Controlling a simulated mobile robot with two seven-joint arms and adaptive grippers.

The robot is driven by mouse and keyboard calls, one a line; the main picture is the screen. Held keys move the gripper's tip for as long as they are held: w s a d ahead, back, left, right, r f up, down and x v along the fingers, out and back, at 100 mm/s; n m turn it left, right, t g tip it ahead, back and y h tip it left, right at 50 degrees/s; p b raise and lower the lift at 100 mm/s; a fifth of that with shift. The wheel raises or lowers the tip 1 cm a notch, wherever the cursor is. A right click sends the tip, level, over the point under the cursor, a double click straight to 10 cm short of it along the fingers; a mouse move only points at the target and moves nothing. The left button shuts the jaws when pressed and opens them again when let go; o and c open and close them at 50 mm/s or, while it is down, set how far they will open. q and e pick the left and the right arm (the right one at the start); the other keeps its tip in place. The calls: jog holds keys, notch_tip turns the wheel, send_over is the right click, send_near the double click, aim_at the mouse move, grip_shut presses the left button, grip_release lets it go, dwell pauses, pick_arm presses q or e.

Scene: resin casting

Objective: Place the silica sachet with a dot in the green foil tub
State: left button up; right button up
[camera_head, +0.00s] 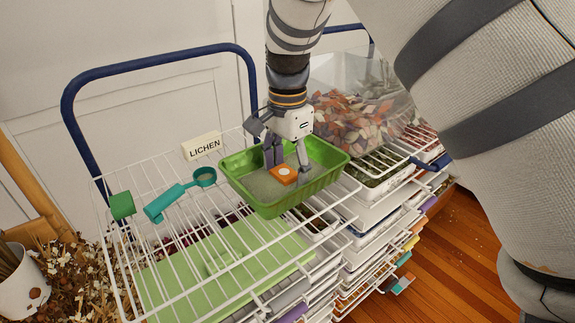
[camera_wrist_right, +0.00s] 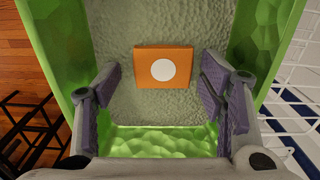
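The silica sachet (camera_head: 283,174) is orange with a white dot. It lies on the grey granular floor of the green foil tub (camera_head: 235,184). In the right wrist view the sachet (camera_wrist_right: 146,78) lies flat, beyond the fingertips and apart from both fingers. The tub's green wall (camera_wrist_right: 275,35) shows at both sides and below. My right gripper (camera_head: 288,162) points down into the tub, and in the right wrist view its fingers (camera_wrist_right: 158,84) are spread wide with nothing between them. My left gripper is not in view.
The tub stands on a white wire rack (camera_head: 130,240) with a teal scoop (camera_head: 172,200), a green block (camera_head: 122,205) and a LICHEN card (camera_head: 202,146). A clear bag of coloured chips (camera_head: 350,120) stands behind. Wood shavings (camera_head: 65,280) lie at the left.

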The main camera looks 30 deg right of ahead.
aim_at(287, 171)
jog(key=shift+w, duration=0.1)
notch_tip(287, 171, up, 12)
jog(key=shift+r, duration=0.15)
dwell(0.3)
